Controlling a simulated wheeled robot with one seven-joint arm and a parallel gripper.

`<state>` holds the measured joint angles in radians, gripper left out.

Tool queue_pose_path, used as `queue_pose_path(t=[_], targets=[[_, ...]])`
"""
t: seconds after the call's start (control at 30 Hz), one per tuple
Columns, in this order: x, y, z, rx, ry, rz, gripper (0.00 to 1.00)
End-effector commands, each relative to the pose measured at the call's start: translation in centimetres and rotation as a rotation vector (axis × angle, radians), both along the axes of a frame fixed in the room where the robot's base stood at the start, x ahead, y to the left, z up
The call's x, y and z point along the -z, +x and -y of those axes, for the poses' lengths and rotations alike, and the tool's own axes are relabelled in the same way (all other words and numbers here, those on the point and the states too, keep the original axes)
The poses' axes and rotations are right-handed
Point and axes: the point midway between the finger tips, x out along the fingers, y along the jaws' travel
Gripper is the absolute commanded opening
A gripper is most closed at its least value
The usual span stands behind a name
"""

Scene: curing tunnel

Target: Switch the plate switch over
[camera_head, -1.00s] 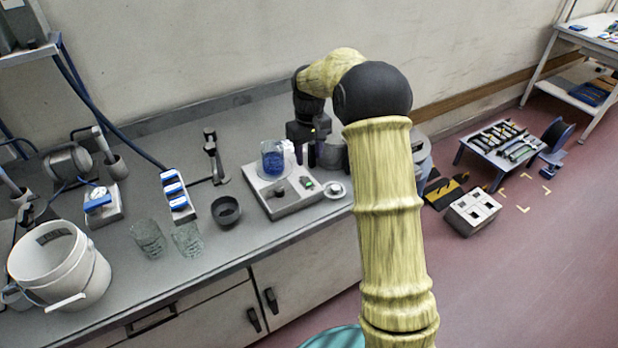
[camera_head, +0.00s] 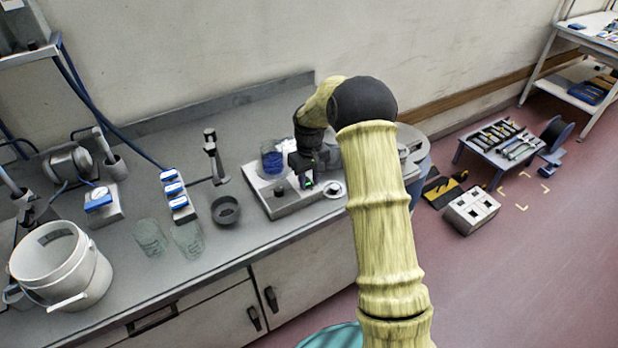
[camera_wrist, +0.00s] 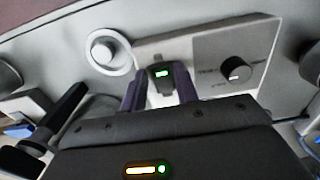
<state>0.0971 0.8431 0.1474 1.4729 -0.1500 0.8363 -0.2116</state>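The grey hot plate (camera_head: 296,207) stands on the bench with a beaker of blue liquid (camera_head: 272,160) on top. Its plate switch (camera_wrist: 160,73) is a small dark rocker with a lit green window on the front panel; in the head view its green light (camera_head: 309,184) shows just below my gripper. My gripper (camera_wrist: 160,84) is open, one dark finger on each side of the switch in the wrist view. I cannot tell whether the fingers touch it. A black knob (camera_wrist: 236,69) sits on the same panel. In the head view my gripper (camera_head: 305,173) partly covers the panel.
A round white button (camera_wrist: 106,52) stands beside the plate. A black bowl (camera_head: 226,211), two glass beakers (camera_head: 188,238), a stand (camera_head: 214,160) and a blue-topped switch strip (camera_head: 174,193) are to the left. The bench front edge is bare.

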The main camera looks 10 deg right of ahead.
Motion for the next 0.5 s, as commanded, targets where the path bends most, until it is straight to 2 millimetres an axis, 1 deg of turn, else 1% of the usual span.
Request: queue_pose_path(t=[0.03,0.13,0.37,0.5], targets=[[-0.02,0.01,0.0,0.0,0.0,0.0,0.2],[-0.03,0.02,-0.1,-0.002,0.0,0.001,0.0],[-0.18,0.11,-0.15,-0.003,-0.003,-0.009,0.0],[-0.46,0.3,-0.19,-0.003,-0.014,-0.046,0.0]])
